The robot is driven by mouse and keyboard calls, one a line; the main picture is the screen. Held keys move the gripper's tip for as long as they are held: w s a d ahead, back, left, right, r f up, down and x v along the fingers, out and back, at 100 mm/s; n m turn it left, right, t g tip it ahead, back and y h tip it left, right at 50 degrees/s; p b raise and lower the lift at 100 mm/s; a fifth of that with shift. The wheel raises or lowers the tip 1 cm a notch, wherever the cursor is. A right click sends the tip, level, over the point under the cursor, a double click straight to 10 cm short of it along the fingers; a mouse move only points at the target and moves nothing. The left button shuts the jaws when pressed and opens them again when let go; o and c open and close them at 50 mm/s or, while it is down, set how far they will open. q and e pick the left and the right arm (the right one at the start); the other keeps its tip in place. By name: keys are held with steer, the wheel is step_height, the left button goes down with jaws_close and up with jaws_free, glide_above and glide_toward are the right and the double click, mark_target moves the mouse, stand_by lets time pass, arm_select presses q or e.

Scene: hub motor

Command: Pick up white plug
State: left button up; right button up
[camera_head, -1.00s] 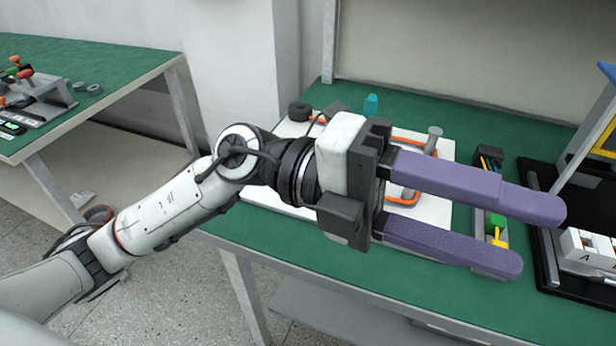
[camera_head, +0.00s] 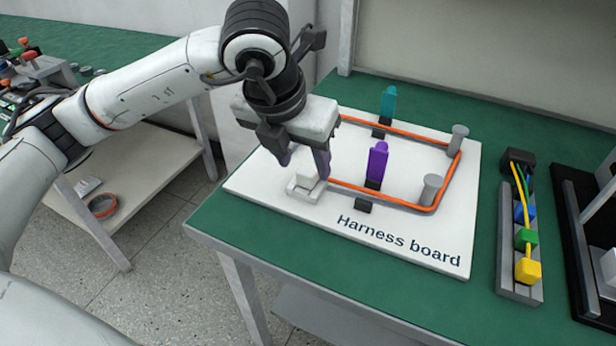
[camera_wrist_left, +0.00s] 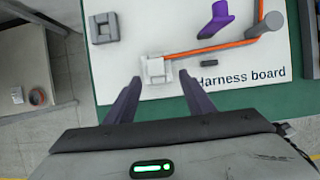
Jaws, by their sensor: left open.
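The white plug (camera_head: 305,185) sits at the near left of the white harness board, at the end of the orange cable (camera_head: 400,203). It also shows in the left wrist view (camera_wrist_left: 155,70), a little beyond the fingertips and between their lines. My left gripper (camera_head: 305,163) points down just above the plug, with its purple fingers apart and nothing between them. In the left wrist view its fingers (camera_wrist_left: 158,82) are also spread. A finger partly covers the plug's surroundings in the head view; I cannot tell whether it touches the plug. My right gripper is not in view.
The harness board (camera_head: 400,245) lies on a green table (camera_head: 240,230). A purple clip (camera_head: 377,162), a teal clip (camera_head: 388,103) and two grey posts stand on it. A grey rail (camera_head: 518,270) with coloured connectors lies to the right.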

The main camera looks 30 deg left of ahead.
mark_target(306, 171)
arm_select(q)
steer(key=x, duration=0.4)
steer(key=shift+w+a, duration=0.3)
steer(key=shift+a, duration=0.1)
steer(key=shift+w+f, duration=0.25)
steer(key=shift+f, duration=0.3)
steer(key=c, duration=1.1)
step_height(306, 171, up, 9)
steer(key=shift+r, duration=0.1)
steer(key=shift+c, duration=0.2)
steer(key=shift+r+p, duration=0.3)
steer(key=shift+r, duration=0.15)
steer(key=shift+r+p, duration=0.45)
steer(key=shift+r, duration=0.45)
steer(key=shift+d, duration=0.15)
